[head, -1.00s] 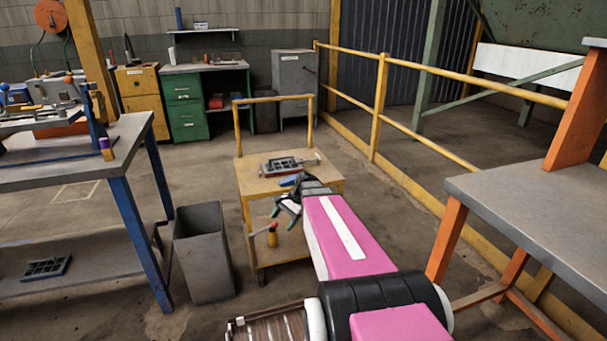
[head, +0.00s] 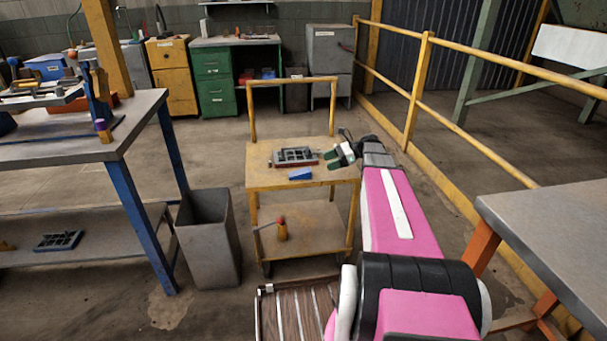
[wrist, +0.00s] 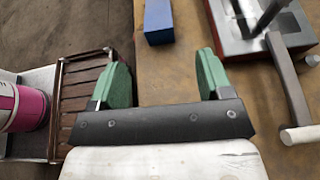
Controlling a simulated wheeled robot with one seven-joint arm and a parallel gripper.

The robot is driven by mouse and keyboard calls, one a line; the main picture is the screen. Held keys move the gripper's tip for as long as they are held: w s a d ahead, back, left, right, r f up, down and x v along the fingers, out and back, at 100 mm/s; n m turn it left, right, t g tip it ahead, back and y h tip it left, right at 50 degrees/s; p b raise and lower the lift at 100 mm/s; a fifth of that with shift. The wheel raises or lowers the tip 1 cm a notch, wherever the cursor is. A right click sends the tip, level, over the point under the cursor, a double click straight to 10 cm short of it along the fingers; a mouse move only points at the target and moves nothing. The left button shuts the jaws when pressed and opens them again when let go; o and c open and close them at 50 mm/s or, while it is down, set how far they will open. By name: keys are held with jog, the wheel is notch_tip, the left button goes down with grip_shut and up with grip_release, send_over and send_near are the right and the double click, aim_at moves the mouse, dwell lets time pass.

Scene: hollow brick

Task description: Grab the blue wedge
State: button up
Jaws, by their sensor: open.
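The blue wedge (head: 300,174) lies on the top of the yellow cart (head: 262,180), near its front edge. In the wrist view the blue wedge (wrist: 159,22) shows at the top, ahead of the fingers and apart from them. My gripper (head: 331,160) is above the cart top, to the right of the wedge. In the wrist view its two green fingers (wrist: 160,80) are spread wide with nothing between them. The wedge's upper end is cut off by the wrist frame.
A grey and red vise-like fixture (head: 295,156) sits behind the wedge; its handle (wrist: 288,90) is right of my fingers. A grey bin (head: 210,240) is left of the cart, and a yellow railing (head: 417,90) is at the right.

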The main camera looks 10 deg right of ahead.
aim_at(309, 170)
jog(key=x, duration=0.9)
jog(key=shift+s+a+f, duration=0.1)
jog(key=shift+a+f, duration=0.1)
jog(key=c, duration=1)
